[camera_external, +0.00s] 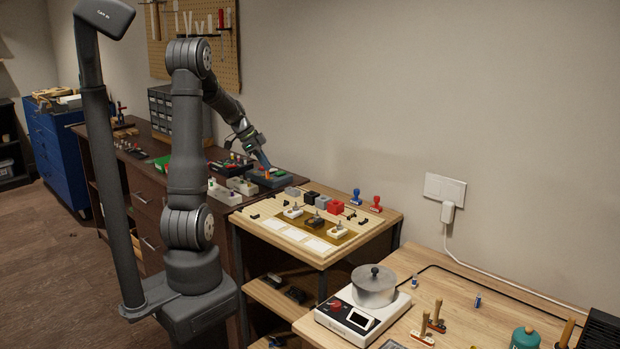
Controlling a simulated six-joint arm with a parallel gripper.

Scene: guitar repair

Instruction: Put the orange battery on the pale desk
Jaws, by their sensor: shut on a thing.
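My gripper (265,163) points down over a dark grey tray (283,181) at the right end of the dark brown bench. It is shut on a small orange piece, the orange battery (267,173), which shows at its fingertips. The battery is tiny here, and I cannot tell whether it still touches the tray. The pale desk (490,275) of light wood is at the lower right, well away from my gripper. Two small blue pieces, a white scale and several wooden-handled tools stand on it.
A pale wooden stand (384,228) with stamps and small blocks is between the dark bench and the desk. The white scale (362,316) carries a metal pot (373,288). A cable runs from the wall socket behind the desk. Bare wood shows around the small blue pieces.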

